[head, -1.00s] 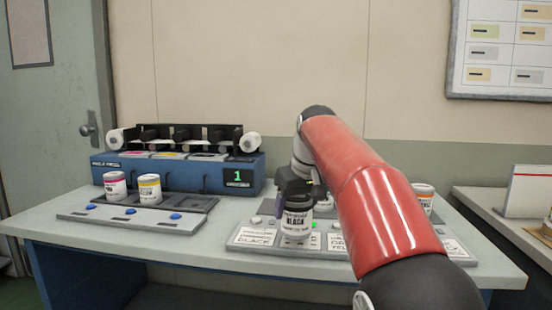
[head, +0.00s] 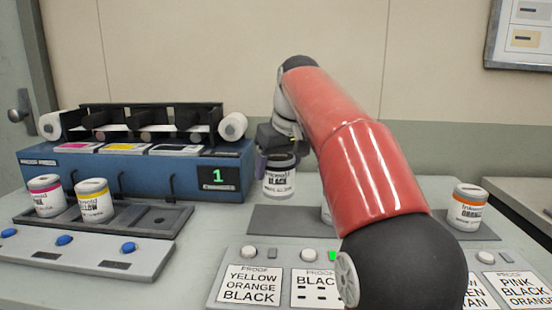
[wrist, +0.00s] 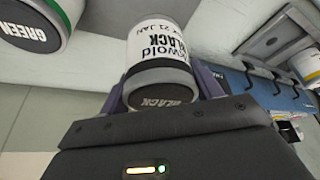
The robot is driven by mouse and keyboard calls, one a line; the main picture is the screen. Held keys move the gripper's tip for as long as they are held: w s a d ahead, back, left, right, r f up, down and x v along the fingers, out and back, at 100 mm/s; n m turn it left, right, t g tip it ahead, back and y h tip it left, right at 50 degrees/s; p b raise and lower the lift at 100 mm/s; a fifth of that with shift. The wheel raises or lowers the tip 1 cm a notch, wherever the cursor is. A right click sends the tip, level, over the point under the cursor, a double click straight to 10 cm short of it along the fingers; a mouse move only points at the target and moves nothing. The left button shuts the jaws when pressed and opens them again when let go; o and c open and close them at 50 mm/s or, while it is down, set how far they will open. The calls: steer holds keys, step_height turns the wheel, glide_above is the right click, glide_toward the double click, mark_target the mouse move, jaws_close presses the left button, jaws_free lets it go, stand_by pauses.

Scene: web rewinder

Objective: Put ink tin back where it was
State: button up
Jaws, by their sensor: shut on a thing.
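The white ink tin labelled BLACK (head: 279,181) is held upright in my gripper (head: 278,160), behind the proof panel and right of the blue press. Whether its base touches the surface is unclear. In the wrist view the black tin (wrist: 160,50) sits between the fingers (wrist: 163,98), its dark lid towards the camera. A grey mat (head: 285,222) lies just in front of and below it. An orange tin (head: 467,207) stands at the mat's right end. A white tin (head: 325,212) is mostly hidden by my arm; a green tin (wrist: 35,22) shows in the wrist view.
The blue press (head: 130,178) reads 1. In front of it, a dark tray (head: 150,222) holds a pink tin (head: 46,195) and a yellow tin (head: 94,201), with an empty place at its right. The proof panel (head: 230,255) with buttons and cards lies in front of the mat.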

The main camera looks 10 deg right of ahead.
mark_target(277, 193)
step_height(277, 193, down, 4)
steer(key=shift+f+b, duration=0.15)
steer(key=shift+b, duration=0.65)
steer(key=shift+f+b, duration=0.55)
steer(key=shift+b, duration=0.05)
steer(key=shift+f+b, duration=0.45)
steer(key=shift+f, duration=0.2)
steer(key=o, duration=1.5)
